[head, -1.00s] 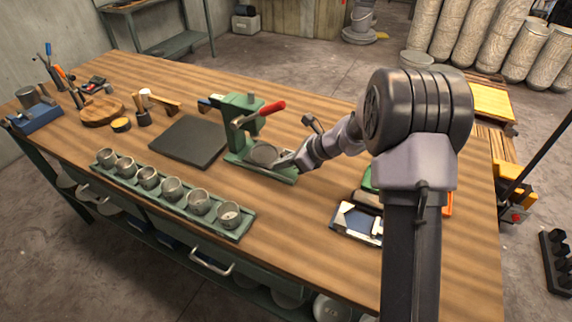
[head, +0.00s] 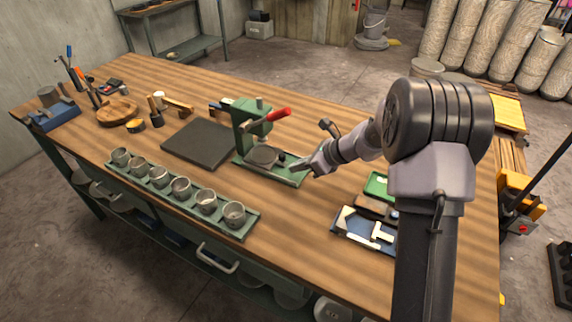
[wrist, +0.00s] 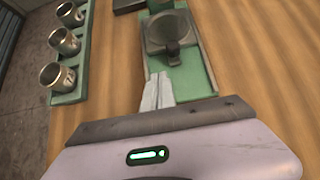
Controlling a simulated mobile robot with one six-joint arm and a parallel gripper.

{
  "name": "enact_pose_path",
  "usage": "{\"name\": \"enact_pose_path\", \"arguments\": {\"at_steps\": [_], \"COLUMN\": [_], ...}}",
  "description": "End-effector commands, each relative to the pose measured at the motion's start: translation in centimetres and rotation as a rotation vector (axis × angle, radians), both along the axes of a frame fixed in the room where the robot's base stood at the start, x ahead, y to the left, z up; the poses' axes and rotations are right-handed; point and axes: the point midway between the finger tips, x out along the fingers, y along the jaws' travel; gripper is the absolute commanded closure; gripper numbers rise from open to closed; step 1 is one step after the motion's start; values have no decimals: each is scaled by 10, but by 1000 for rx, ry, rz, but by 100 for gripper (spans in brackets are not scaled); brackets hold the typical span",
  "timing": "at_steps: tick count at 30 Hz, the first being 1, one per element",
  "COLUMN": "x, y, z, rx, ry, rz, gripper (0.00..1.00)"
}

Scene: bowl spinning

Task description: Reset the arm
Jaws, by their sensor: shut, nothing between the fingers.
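My gripper (head: 296,167) is shut and empty, just right of the green press (head: 258,130) with the red handle. In the wrist view my gripper (wrist: 157,80) has its fingertips together beside the green base (wrist: 195,75) of the press. A round grey disc (head: 263,156) lies on that base, and it also shows in the wrist view (wrist: 168,30) with a dark knob near its edge. I cannot tell whether the fingertips touch the base.
A green tray (head: 150,187) with several metal cups runs along the front edge of the wooden bench (head: 320,230). A dark square mat (head: 200,143) lies left of the press. A blue tray (head: 345,229) with tools lies at the right. Bench wood between press and blue tray is clear.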

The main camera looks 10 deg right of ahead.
Motion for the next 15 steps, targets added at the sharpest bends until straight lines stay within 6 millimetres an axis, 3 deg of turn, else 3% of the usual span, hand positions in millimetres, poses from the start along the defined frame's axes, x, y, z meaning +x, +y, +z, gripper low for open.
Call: {"name": "enact_pose_path", "arguments": {"at_steps": [1, 6, 15], "x": [-6, -25, -35], "y": [-9, -33, -41], "z": [19, 44, 55], "rx": [0, 0, -8], "ry": [-1, -1, -5], "rz": [-2, -1, 12], "gripper": [100, 100, 100]}}
